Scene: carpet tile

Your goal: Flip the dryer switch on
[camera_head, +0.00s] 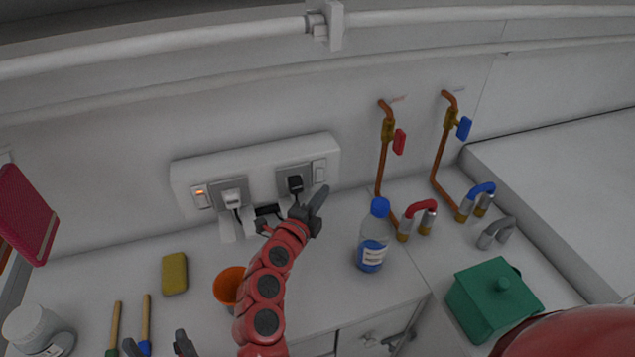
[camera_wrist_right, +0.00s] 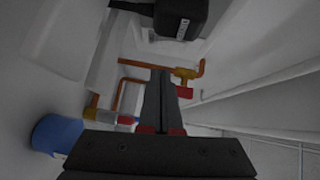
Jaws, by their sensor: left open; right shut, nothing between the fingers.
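A white double socket panel (camera_head: 256,170) is on the wall. Its left switch (camera_head: 201,196) glows orange. Its right switch (camera_head: 319,171) shows no light; which one is the dryer's, I cannot tell. A white plug (camera_head: 231,199) is in the left socket and a black plug (camera_head: 295,184) in the right one. My right gripper (camera_head: 320,191) is shut and empty, its tips just below the right switch; contact is unclear. In the right wrist view its closed fingers (camera_wrist_right: 160,75) point towards the panel, near the black plug (camera_wrist_right: 181,18). My left gripper (camera_head: 155,345) is open at the bottom left.
A blue-capped bottle (camera_head: 373,240) stands right of my right arm. An orange cup (camera_head: 229,285) and yellow sponge (camera_head: 174,274) are left of it. Copper pipes with red (camera_head: 399,142) and blue (camera_head: 464,128) valves rise at the right. A green lidded box (camera_head: 490,303) is front right.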

